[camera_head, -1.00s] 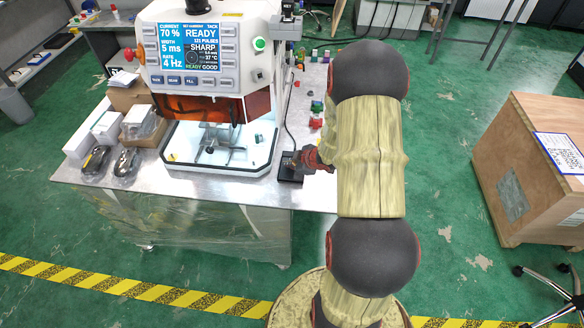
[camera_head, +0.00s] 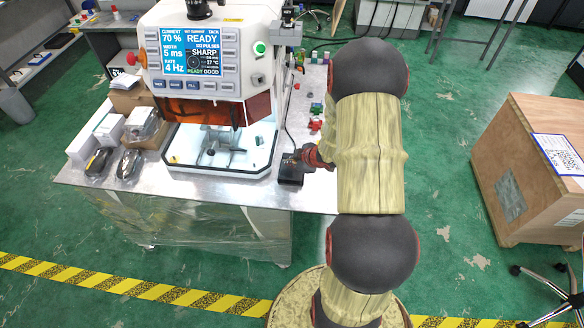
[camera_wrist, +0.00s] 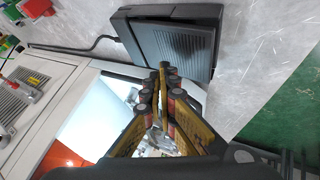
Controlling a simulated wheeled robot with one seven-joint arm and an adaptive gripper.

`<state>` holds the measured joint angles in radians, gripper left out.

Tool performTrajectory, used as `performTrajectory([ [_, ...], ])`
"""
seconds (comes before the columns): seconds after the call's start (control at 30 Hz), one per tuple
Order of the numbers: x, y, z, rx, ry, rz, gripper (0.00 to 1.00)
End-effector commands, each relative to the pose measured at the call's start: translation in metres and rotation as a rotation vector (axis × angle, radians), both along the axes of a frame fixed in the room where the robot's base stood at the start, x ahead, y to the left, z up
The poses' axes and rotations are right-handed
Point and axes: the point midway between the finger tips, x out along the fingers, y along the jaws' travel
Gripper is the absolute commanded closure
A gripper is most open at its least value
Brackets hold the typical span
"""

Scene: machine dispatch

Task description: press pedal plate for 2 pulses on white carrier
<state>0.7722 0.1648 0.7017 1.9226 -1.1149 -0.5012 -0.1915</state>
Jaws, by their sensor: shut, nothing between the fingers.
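The pedal (camera_head: 290,172) is a flat black box with a ribbed plate, on the metal table right of the machine's work chamber. In the wrist view the pedal plate (camera_wrist: 180,48) fills the upper middle, with a cable leaving its left side. My gripper (camera_wrist: 165,70) is shut and empty, its fingertips overlapping the pedal's near edge in that view. Whether they touch the plate I cannot tell. In the head view my gripper (camera_head: 305,158) is beside and above the pedal. The white carrier I cannot pick out with certainty; the chamber has a bright white floor (camera_head: 185,150).
The machine's screen (camera_head: 188,50) reads READY, SHARP and 70 %; its pulse line is too small to read surely. Small coloured parts (camera_head: 315,125) lie behind the pedal. Boxes (camera_head: 82,146) and dark mouse-like devices stand left. A wooden crate (camera_head: 540,165) stands on the floor at right.

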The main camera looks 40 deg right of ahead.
Motion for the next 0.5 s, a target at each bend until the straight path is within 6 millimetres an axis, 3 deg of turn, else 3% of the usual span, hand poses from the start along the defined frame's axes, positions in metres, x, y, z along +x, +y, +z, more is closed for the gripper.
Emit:
performTrajectory([
  [0.27, 0.000, 0.000, 0.002, 0.000, -0.001, 0.000, 1.00],
  [0.5, 0.002, -0.002, 0.022, 0.000, -0.001, 0.000, 1.00],
])
